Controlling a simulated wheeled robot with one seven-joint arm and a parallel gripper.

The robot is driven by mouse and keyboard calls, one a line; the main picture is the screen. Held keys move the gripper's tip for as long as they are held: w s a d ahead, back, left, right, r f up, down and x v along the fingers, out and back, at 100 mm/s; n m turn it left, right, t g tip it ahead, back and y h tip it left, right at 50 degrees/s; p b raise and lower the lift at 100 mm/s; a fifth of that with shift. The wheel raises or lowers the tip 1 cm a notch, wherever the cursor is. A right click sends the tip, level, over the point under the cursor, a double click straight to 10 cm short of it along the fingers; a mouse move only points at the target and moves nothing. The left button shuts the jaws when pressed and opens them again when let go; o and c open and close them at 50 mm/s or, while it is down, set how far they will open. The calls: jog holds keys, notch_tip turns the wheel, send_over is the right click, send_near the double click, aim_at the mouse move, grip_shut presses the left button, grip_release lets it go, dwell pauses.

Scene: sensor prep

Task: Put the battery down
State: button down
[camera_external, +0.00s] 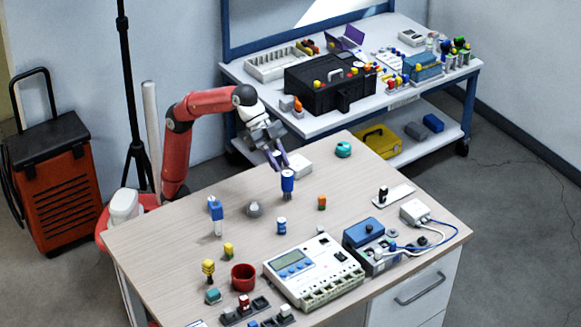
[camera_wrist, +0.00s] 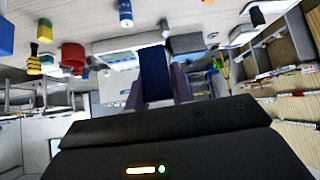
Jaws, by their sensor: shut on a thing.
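In the wrist view, the blue battery (camera_wrist: 155,72) sits between the two purple fingers of my gripper (camera_wrist: 157,88). I cannot tell whether its lower end touches the table.
Near it stand a grey dome (camera_external: 254,209), a smaller blue cylinder (camera_external: 281,226), an orange-green piece (camera_external: 322,203) and a blue-white piece (camera_external: 216,216). A white meter unit (camera_external: 313,272) and a red cup (camera_external: 243,277) are nearer the front. Bare tabletop lies between these.

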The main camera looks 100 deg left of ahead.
jog(key=w+d+f+m+g+h, duration=0.3)
jog(key=w+f+m, duration=0.3)
jog(key=w+f, duration=0.3)
jog(key=shift+g, duration=0.3)
jog(key=f+b, duration=0.1)
jog(key=f, duration=0.1)
jog(key=f+b, duration=0.2)
jog(key=w+f+b, duration=0.1)
jog(key=f, duration=0.2)
jog(key=shift+d, duration=0.1)
jog(key=shift+f+b, duration=0.15)
jog(key=shift+b, duration=0.2)
jog(key=c, duration=1.2)
grip_release()
jog(key=shift+a+r, duration=0.2)
jog(key=shift+r, duration=0.2)
jog(key=p+v, duration=0.2)
jog(key=v, duration=0.9)
jog(key=shift+r, duration=0.2)
